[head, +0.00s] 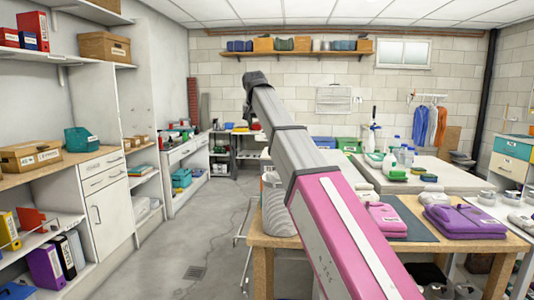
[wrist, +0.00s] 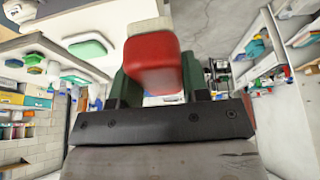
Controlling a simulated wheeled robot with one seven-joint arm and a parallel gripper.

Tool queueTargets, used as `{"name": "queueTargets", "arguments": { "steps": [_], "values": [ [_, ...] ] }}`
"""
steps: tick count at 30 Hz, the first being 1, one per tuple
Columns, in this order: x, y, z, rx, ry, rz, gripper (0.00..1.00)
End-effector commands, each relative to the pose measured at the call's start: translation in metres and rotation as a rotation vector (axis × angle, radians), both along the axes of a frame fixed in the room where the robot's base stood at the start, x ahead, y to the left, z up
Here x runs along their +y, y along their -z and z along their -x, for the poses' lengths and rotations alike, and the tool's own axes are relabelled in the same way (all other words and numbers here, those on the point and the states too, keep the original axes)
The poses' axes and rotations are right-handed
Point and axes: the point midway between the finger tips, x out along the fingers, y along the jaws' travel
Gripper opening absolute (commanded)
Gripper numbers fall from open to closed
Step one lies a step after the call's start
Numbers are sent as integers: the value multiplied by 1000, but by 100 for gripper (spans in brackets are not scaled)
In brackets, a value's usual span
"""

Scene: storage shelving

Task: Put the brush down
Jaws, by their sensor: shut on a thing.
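In the wrist view, a red block-shaped thing (wrist: 152,62), which I take to be the brush, sits between the dark green fingers of my gripper (wrist: 155,82). My gripper is shut on it. A pale beige part shows just beyond its red end. I cannot tell whether it touches anything below. In the head view my arm rises through the middle of the picture, and I cannot make out the gripper or the brush there.
A wooden table (head: 262,243) at the front right holds pink folded cloth (head: 386,220) and purple folded cloth (head: 465,221). Behind it, a pale table (head: 445,176) carries bottles and a green-and-white item (head: 398,175). Shelving lines the left wall. The grey floor (head: 205,240) between is mostly clear.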

Motion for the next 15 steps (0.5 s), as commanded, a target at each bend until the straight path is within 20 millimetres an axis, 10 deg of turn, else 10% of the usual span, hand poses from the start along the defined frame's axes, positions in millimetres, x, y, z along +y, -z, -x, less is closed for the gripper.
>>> {"name": "queueTargets", "arguments": {
  "steps": [15],
  "values": [
    [-47,51,-72,1,1,0,20]
  ]
}}
